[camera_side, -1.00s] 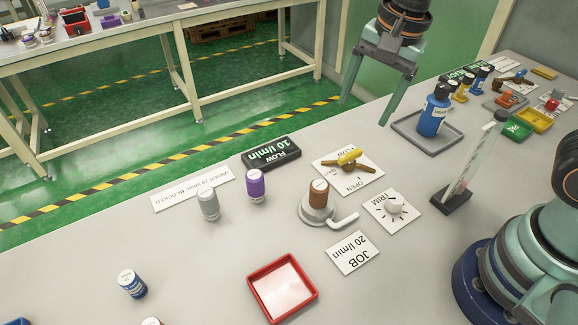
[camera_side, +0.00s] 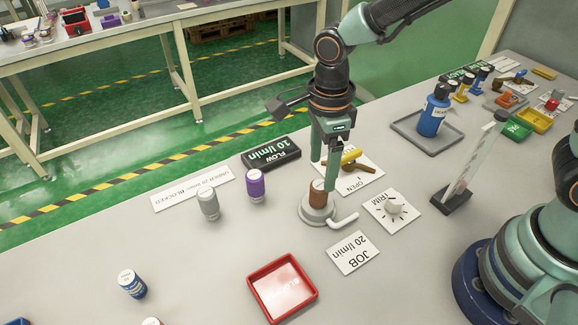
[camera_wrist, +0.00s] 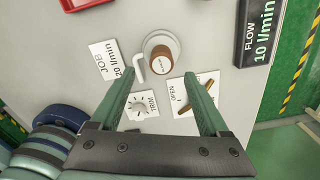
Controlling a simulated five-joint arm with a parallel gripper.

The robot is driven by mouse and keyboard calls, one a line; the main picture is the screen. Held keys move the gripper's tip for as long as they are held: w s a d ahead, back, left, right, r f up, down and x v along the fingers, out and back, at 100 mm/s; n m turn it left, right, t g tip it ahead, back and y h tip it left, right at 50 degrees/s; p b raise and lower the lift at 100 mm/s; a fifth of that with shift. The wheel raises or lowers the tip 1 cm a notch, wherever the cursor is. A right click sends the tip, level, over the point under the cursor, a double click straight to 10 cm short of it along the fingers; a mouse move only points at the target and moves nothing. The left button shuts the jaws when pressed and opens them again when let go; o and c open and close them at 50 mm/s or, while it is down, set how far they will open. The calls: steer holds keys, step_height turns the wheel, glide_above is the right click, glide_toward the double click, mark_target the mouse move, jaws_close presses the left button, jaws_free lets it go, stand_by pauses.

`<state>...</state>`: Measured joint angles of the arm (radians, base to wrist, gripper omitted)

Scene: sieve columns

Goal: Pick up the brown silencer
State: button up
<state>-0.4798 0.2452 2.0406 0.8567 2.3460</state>
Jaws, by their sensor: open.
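The brown silencer (camera_side: 317,195) stands upright on a round grey base with a bent white pipe (camera_side: 343,220). It also shows in the wrist view (camera_wrist: 162,60), standing beyond the fingertips. My gripper (camera_side: 324,176) is open and points down, at the silencer. In the side view one finger overlaps the silencer's right side; I cannot tell whether it touches. In the wrist view my gripper (camera_wrist: 160,80) has its two fingers spread wide, with nothing between them.
A yellow-handled valve (camera_side: 351,157) on the OPEN card is close behind the fingers. A TRIM dial (camera_side: 394,207) and JOB card (camera_side: 352,253) lie to the right. Purple (camera_side: 256,186) and grey (camera_side: 208,204) cylinders stand left. A red tray (camera_side: 250,283) lies in front.

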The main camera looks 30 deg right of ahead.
mark_target(320, 185)
steer(key=shift+w+f, duration=0.1)
steer(key=shift+f, duration=3)
jaws_close()
